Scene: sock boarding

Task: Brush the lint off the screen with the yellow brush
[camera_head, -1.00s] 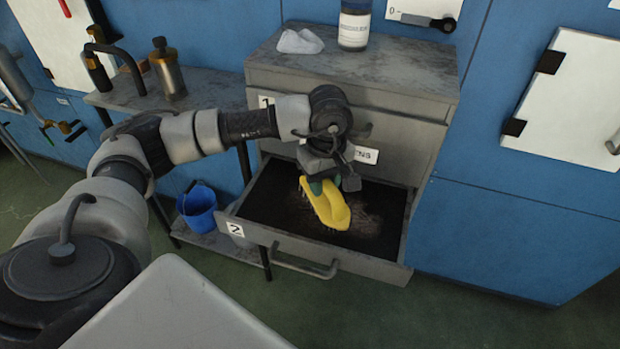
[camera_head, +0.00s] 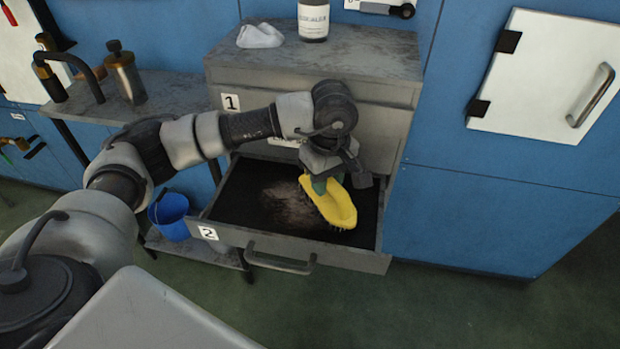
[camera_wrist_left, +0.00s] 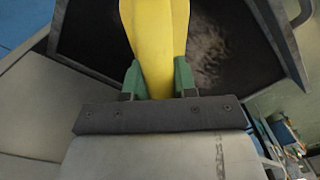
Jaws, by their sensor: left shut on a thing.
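My left gripper (camera_head: 326,180) is shut on the yellow brush (camera_head: 337,207), with its bristles facing down over the open drawer. In the left wrist view the brush (camera_wrist_left: 158,45) sits between the green fingers of the gripper (camera_wrist_left: 159,80). The dark screen (camera_head: 243,190) lies inside the drawer marked 2. A pale grey patch of lint (camera_head: 288,203) is on the screen, to the left of the brush. The lint also shows in the left wrist view (camera_wrist_left: 207,50). I cannot tell whether the bristles touch the screen. My right gripper is not in view.
The open drawer's front (camera_head: 350,257) has a handle. A grey cabinet top (camera_head: 350,55) carries a white cloth (camera_head: 260,36) and a labelled bottle (camera_head: 313,20). A blue bucket (camera_head: 170,216) stands on the low shelf at left. The floor at the lower right is clear.

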